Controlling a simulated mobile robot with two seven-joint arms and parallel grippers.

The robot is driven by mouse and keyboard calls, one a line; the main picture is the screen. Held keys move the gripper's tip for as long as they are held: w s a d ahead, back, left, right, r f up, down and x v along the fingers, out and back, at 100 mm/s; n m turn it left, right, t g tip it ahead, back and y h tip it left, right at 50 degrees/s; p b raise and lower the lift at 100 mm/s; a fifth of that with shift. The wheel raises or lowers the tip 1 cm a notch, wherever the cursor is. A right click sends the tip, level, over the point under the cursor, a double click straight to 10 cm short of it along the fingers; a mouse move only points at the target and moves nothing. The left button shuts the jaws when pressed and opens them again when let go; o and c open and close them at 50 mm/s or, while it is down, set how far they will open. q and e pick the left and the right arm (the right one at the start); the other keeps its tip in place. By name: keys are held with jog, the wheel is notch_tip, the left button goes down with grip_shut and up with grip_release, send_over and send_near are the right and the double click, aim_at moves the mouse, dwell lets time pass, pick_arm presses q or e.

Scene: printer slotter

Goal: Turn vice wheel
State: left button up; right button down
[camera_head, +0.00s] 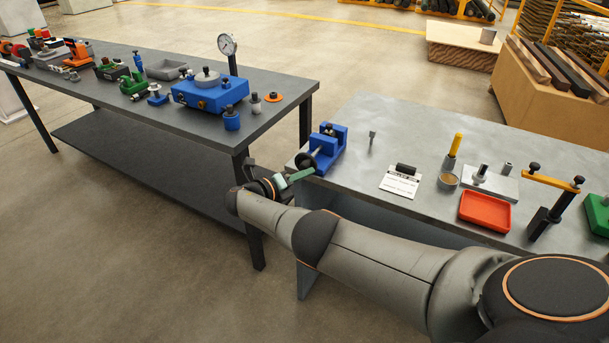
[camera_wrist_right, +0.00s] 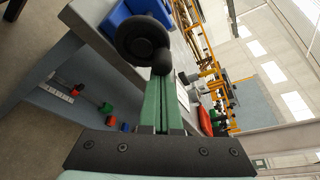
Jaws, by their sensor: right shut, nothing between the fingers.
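The blue vice (camera_head: 328,148) sits at the left end of the grey right-hand table. Its black wheel (camera_head: 308,162) faces the table's left edge. In the right wrist view the wheel (camera_wrist_right: 138,38) is a dark disc with a round knob (camera_wrist_right: 162,61), in front of the blue vice body (camera_wrist_right: 122,13). My right gripper (camera_head: 311,172) has green fingers and is shut and empty. In the wrist view its fingertips (camera_wrist_right: 162,80) are just below the knob; I cannot tell whether they touch it. My left gripper is not in view.
On the right table (camera_head: 372,108) stand a small grey post (camera_head: 372,136), a label card (camera_head: 400,182), a red tray (camera_head: 485,211) and an orange-topped clamp (camera_head: 552,183). A second table (camera_head: 285,90) on the left holds a blue fixture with a dial gauge (camera_head: 228,44). A floor gap separates the tables.

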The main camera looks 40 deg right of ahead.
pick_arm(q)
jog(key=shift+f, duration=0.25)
pick_arm(e)
jog(key=shift+w+r, duration=0.2)
jog(key=shift+r, duration=0.15)
pick_arm(q)
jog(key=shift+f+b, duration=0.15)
jog(key=shift+b, duration=0.15)
pick_arm(e)
jog(key=shift+w+a+r, duration=0.2)
jog(key=shift+w, duration=0.05)
pick_arm(q)
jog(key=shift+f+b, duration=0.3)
jog(key=shift+b, duration=0.05)
pick_arm(e)
jog(key=shift+w+a+r, duration=0.15)
jog(key=shift+w+r, duration=0.15)
jog(key=shift+w, duration=0.15)
